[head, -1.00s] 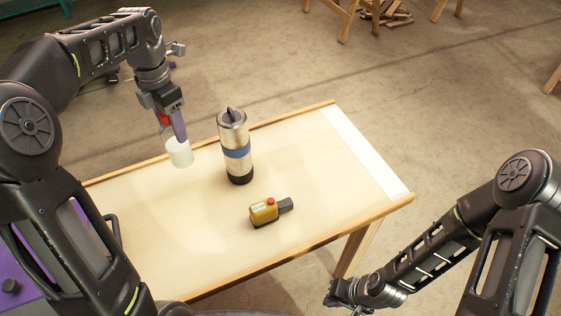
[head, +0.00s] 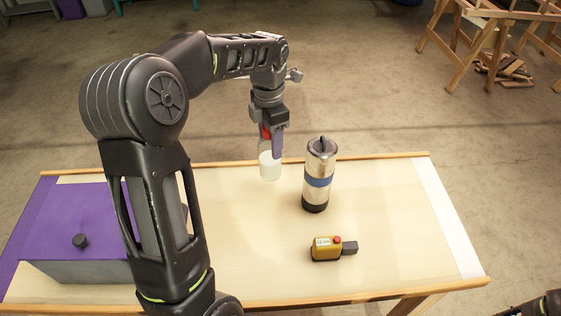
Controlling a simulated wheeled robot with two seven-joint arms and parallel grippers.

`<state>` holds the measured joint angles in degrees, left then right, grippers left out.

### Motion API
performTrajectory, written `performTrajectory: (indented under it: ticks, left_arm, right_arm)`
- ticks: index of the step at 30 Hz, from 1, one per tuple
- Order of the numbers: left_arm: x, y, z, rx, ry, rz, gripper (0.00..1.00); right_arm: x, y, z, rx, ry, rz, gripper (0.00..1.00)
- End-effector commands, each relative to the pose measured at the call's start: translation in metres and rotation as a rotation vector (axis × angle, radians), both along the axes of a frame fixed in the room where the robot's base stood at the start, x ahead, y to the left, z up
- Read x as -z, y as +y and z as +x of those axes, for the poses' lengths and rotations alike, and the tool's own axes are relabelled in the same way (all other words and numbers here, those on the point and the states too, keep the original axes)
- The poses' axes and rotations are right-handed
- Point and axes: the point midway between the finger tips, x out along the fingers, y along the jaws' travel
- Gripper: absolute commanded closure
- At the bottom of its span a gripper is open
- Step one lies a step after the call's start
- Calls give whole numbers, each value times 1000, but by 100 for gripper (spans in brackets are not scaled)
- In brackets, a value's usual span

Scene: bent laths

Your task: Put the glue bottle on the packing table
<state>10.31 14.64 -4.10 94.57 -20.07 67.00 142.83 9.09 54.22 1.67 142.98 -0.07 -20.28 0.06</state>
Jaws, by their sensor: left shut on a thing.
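My left gripper (head: 272,150) points down over the far part of the table, left of a steel flask. It is shut on a white cylindrical thing (head: 270,169), which I take to be the glue bottle. A bit of red shows between the fingers, and the fingers hide its upper part. It is upright; I cannot tell whether its base touches the table or hangs just above it. The packing table (head: 390,220) has a pale top with wooden edge strips and a white band at its right end. My right gripper is out of view.
The steel flask (head: 318,172) with a blue band stands close to the right of the bottle. A yellow device (head: 326,249) with a red button lies nearer. A purple-topped grey box (head: 75,225) fills the left end. The table's right part is clear. Wooden trestles (head: 480,40) stand behind.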

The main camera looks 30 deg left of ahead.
Motion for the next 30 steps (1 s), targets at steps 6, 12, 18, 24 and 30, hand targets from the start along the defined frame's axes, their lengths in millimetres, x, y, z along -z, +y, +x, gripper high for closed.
performTrajectory:
  ticks: [6,12,18,24,30]
  left_arm:
    - [26,0,0,1,-1,-1,100]
    - [26,0,1,1,-1,0,100]
    - [37,0,0,0,1,1,100]
    - [62,0,0,-1,0,0,100]
    - [64,0,0,0,-1,0,100]
  right_arm:
    - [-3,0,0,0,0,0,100]
    - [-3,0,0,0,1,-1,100]
    - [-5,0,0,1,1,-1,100]
    - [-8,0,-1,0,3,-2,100]
    - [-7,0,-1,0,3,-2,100]
